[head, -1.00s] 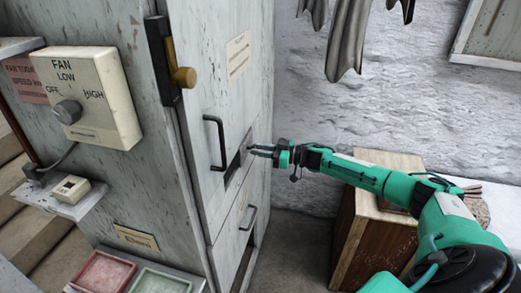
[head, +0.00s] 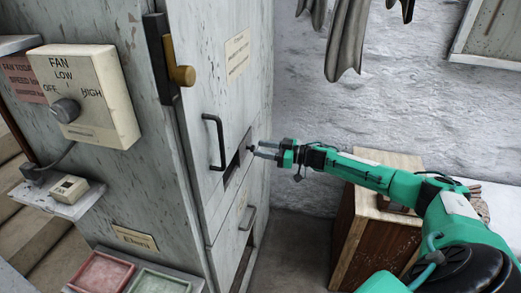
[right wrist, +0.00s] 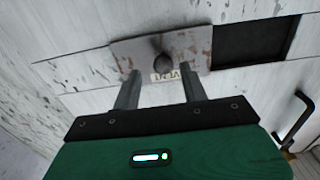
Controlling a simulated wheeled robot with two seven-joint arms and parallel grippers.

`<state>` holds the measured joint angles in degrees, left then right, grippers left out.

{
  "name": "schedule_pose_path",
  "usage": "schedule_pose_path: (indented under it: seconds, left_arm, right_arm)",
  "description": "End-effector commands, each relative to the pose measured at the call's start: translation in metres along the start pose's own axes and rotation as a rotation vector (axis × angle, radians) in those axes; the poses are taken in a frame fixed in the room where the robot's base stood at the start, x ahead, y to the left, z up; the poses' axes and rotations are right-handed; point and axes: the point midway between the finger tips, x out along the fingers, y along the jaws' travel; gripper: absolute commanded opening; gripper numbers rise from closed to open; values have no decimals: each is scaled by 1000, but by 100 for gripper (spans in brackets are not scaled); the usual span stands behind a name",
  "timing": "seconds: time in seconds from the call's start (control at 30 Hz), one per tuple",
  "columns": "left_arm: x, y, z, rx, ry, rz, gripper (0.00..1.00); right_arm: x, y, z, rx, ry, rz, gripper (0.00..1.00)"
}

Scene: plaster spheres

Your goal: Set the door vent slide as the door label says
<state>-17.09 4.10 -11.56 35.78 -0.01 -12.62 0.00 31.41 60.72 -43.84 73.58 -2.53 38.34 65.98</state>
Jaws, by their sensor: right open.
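The vent slide (right wrist: 133,52) is a worn metal plate with a dark round knob (right wrist: 163,63), set in the pale, flaking cabinet door. A small "VENT" tag (right wrist: 166,77) sits just below the knob. A dark opening (right wrist: 255,40) shows to the right of the plate in the right wrist view; the plate leaves this part uncovered. It also shows in the head view (head: 231,171). The paper door label (head: 238,53) is too small to read. My right gripper (head: 257,150) is open and empty, with its fingers (right wrist: 160,82) just short of the knob, one on each side. My left gripper is out of view.
A black handle (head: 212,142) stands out beside the vent, and another handle (head: 248,218) is lower down. A brass-coloured latch (head: 183,76) is above. A fan dial box (head: 95,95) is on the cabinet's left side. A wooden box (head: 365,235) stands under my right arm.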

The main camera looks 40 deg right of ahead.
Motion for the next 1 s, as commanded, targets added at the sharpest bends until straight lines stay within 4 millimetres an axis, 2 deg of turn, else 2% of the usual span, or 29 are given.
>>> schedule_pose_path:
  seconds: [0.3,0.5,0.7,1.0]
  left_arm:
    - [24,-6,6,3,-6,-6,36]
    - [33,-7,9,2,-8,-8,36]
    - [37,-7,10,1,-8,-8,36]
    - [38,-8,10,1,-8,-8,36]
  right_arm:
    - [-65,1,5,-1,-6,3,44]
    - [-97,2,4,-1,-5,2,44]
    - [-117,2,2,-1,-4,4,44]
    - [-124,2,0,-1,-1,2,44]
